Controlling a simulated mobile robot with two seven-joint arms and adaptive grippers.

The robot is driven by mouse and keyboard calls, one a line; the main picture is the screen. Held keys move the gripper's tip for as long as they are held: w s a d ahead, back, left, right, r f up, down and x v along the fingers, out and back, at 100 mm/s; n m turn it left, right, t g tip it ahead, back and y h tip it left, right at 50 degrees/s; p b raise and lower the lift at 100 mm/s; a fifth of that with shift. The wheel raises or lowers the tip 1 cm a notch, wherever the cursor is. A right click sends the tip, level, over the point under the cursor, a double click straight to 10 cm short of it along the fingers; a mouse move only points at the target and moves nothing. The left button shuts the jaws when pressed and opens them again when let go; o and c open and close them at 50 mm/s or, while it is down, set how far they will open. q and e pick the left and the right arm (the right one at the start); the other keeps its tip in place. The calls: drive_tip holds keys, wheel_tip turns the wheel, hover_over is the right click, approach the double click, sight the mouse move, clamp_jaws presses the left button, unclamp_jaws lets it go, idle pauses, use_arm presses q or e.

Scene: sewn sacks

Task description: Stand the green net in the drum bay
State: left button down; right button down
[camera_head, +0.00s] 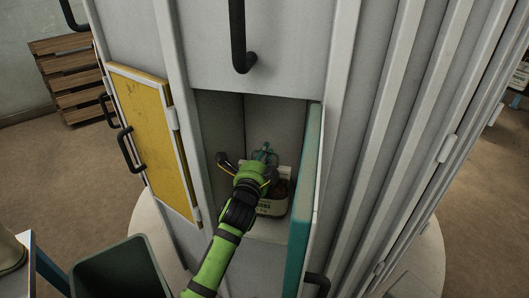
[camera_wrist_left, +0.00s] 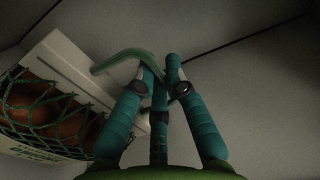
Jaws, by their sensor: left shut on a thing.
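The green net (camera_head: 282,187), filled with round orange-brown produce and bearing a white printed label, stands on the floor of the open drum bay (camera_head: 268,229). It appears upright, but my arm hides part of it. In the left wrist view the net (camera_wrist_left: 48,112) is at the left, with its white panel behind the mesh. My left gripper (camera_head: 265,150) is inside the bay, above and beside the net. Its teal fingers (camera_wrist_left: 163,70) are close together on a curved green strip, which seems to be the net's loop. My right gripper is not in view.
The bay's teal door (camera_head: 304,200) stands open at its right side, close to my arm. A yellow door (camera_head: 152,135) with a black handle is at the left. A dark green bin (camera_head: 118,268) stands at the lower left. A wooden slatted crate (camera_head: 70,80) is further back.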

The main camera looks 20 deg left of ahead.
use_arm(q)
drive_tip(key=c, duration=1.3)
unclamp_jaws()
drive_tip(key=shift+s, duration=0.15)
drive_tip(key=s, duration=1.1)
drive_tip(key=shift+s+d, duration=0.25)
drive_tip(key=shift+s, duration=0.15)
